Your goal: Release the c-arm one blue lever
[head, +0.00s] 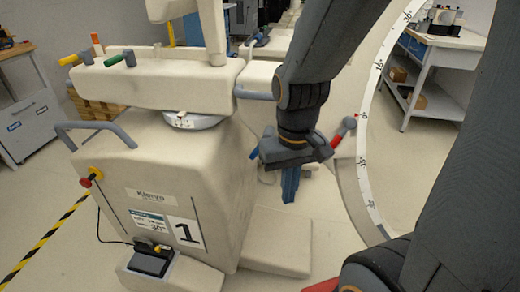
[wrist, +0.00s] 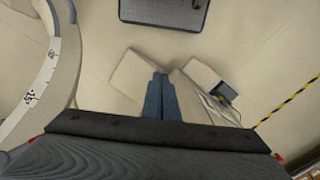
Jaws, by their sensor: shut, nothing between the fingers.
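C-arm one is the beige cart (head: 215,185) marked with a large 1, in the head view. My gripper (head: 290,188) hangs in front of its right side, its blue fingers pointing down, shut and empty. A small blue piece (head: 254,153) shows just left of my gripper body; it may be the blue lever, but most of it is hidden. A red lever (head: 335,140) with a grey end shows right of the gripper, near the white scaled arc (head: 363,130). In the wrist view my shut fingers (wrist: 160,100) are above the cart's base and the floor.
Yellow (head: 68,60), orange (head: 97,42) and green (head: 115,58) handles are on the cart's top left. A grey side rail (head: 255,94) is near my arm. A workbench (head: 440,60) stands at the back right. Yellow-black tape (head: 45,240) marks the floor at left.

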